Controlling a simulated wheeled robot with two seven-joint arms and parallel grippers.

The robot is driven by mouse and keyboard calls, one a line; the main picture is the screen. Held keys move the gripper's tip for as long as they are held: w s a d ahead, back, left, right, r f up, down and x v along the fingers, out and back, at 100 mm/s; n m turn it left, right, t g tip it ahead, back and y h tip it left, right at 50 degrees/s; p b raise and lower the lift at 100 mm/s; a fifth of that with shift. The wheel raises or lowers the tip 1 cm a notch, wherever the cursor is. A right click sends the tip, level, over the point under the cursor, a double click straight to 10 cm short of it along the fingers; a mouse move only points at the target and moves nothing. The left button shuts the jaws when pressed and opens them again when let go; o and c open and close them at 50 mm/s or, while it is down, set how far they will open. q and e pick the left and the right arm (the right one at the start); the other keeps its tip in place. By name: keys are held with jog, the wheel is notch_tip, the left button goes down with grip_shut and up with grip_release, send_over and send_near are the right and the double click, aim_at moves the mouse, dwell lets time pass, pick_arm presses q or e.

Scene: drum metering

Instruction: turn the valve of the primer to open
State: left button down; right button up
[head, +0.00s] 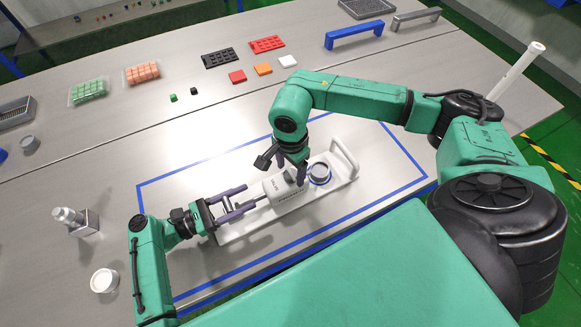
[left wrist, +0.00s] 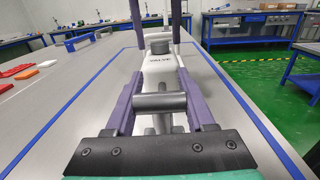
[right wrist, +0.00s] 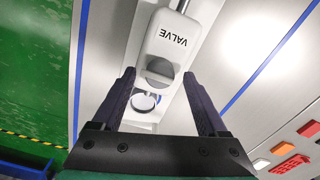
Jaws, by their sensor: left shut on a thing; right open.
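The primer is a white unit with a body labelled VALVE (head: 279,187) on a long white base (head: 340,189). In the right wrist view its grey round knob (right wrist: 160,71) lies between the fingertips of my right gripper (right wrist: 158,78), which is open over it; I cannot tell whether they touch. My right gripper (head: 294,172) hides the knob in the head view. My left gripper (head: 246,197) is shut on a grey cylindrical handle (left wrist: 160,103) at the body's left end, joined by a thin rod.
A blue taped rectangle (head: 141,203) surrounds the unit on the grey table. A metal fitting (head: 84,222) and a white round container (head: 104,281) stand at left. Trays, coloured blocks and a blue handle (head: 353,35) lie farther back. The table between is mostly clear.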

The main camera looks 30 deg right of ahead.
aim_at(290, 174)
notch_tip(290, 174, up, 11)
jog(key=shift+r, duration=0.2)
pick_arm(q)
jog(key=shift+c, duration=0.9)
grip_release()
